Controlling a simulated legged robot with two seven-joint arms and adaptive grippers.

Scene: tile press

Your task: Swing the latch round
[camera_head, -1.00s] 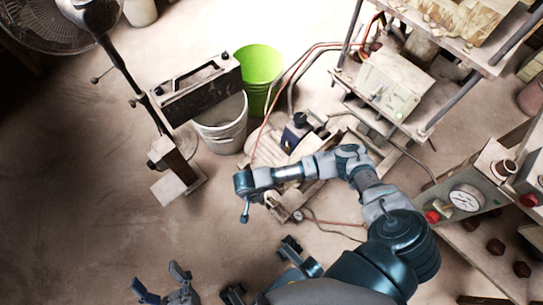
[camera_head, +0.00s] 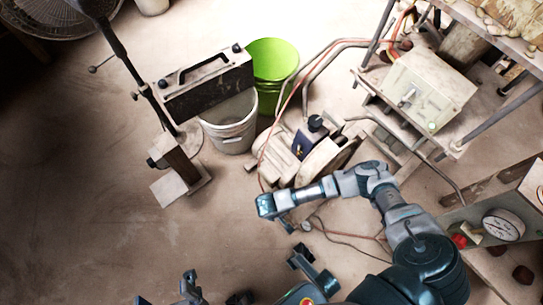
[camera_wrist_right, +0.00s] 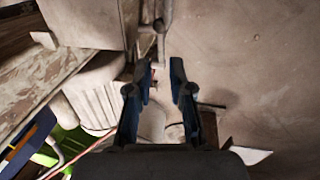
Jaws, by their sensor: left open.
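I cannot pick out the latch for sure. In the right wrist view, a grey upright bar with a crosspiece (camera_wrist_right: 160,28) shows just beyond the fingertips of my right gripper (camera_wrist_right: 163,68). Its blue fingers stand a little apart with nothing seen between them, and I cannot tell whether they touch the bar. In the head view my right arm reaches in from the lower right, and its jaws are not clear there. My left gripper (camera_head: 165,288) is at the bottom edge, partly cut off, open and empty, over bare floor.
A pale control box (camera_head: 428,90) with hoses is at upper right. A gauge (camera_head: 503,225) sits on a panel at right. The lower left floor is clear.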

